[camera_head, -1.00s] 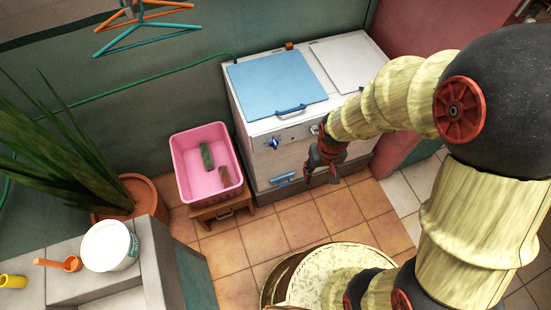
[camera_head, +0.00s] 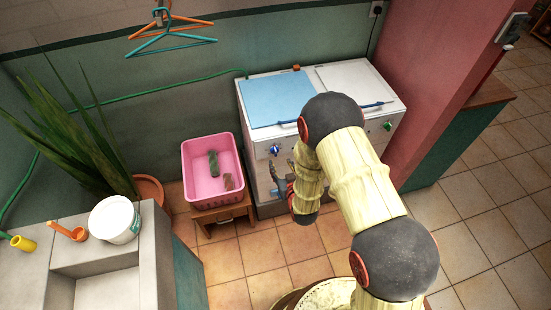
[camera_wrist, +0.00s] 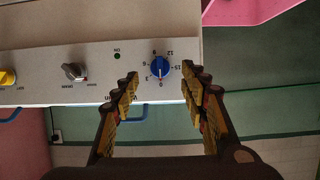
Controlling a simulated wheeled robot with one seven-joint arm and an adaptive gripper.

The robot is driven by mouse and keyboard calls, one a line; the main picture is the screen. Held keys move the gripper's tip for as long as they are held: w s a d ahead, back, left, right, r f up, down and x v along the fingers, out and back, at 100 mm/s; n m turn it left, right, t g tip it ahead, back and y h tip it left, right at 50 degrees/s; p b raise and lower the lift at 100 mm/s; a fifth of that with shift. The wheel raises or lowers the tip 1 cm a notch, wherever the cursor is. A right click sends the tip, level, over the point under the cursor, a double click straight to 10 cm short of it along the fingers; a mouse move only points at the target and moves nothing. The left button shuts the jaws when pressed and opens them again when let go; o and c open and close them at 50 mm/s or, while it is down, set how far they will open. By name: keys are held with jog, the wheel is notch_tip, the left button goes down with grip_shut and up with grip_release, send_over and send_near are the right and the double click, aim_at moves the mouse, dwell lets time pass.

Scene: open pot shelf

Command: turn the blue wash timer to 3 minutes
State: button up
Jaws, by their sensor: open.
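The blue wash timer (camera_head: 276,150) is a round dial on the front panel of the white washing machine (camera_head: 259,135). In the wrist view the timer (camera_wrist: 160,67) shows upside down, with numbers from 0 to 15 around it. Its pale pointer line is at 0, toward the bottom of the picture. My gripper (camera_wrist: 160,78) is open and empty, one finger on each side of the dial in the picture. The fingers look short of the panel, apart from the dial.
A grey knob (camera_wrist: 74,71) and a yellow knob (camera_wrist: 7,77) share the panel, with a small green light (camera_wrist: 117,56). A pink basket (camera_head: 190,182) stands left of the machine on a small wooden stool (camera_head: 208,214). A green hose (camera_head: 150,88) runs along the wall.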

aim_at(276, 154)
jog(key=b+x, duration=0.2)
jog(key=x, duration=0.5)
jog(key=shift+w+a, duration=0.15)
jog(key=shift+w, duration=0.25)
jog(key=shift+c, duration=1.4)
jog(key=c, duration=0.8)
